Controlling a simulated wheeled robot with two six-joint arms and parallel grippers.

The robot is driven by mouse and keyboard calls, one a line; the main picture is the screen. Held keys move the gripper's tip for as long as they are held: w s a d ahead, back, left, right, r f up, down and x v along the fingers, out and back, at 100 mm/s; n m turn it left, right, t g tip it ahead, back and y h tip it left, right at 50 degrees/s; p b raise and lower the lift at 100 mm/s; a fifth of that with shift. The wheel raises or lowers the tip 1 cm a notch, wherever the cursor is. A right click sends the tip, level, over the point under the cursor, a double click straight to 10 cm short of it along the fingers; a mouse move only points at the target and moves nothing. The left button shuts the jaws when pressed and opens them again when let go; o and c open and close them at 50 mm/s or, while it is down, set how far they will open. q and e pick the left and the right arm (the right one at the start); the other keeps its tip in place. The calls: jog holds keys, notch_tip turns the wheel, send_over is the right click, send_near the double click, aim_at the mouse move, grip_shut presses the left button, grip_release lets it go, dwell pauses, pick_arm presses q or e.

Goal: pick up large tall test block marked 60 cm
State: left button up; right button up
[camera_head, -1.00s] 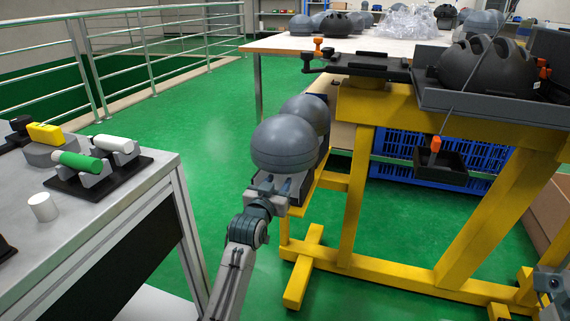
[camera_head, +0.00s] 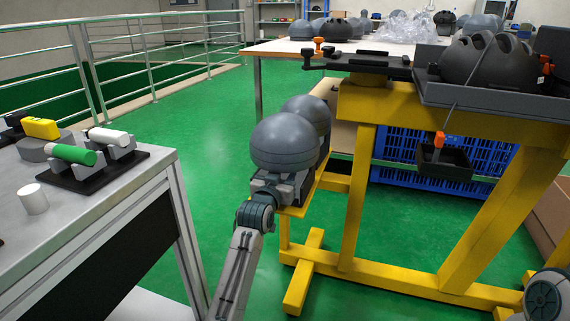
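Two grey dome-shaped test blocks stand one behind the other on the low yellow shelf in the middle of the head view. The front block (camera_head: 284,143) looks larger; the rear block (camera_head: 313,110) is partly hidden behind it. No 60 cm marking can be read on either. My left gripper (camera_head: 284,184) is at the base of the front block, just under its dome on the near side. Its fingers are largely hidden, so I cannot tell whether they touch or grip. My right arm shows only at the lower right edge; its gripper is out of view.
A yellow frame (camera_head: 355,200) carries a tray (camera_head: 480,96) with a black helmet (camera_head: 485,62). A small black bin (camera_head: 443,162) hangs below. A grey table (camera_head: 110,200) with a green-and-white cylinder (camera_head: 72,154) stands left. Green floor between is clear.

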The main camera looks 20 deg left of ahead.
pick_arm(q)
grip_shut()
dwell(1.4)
jog(key=shift+r, duration=0.15)
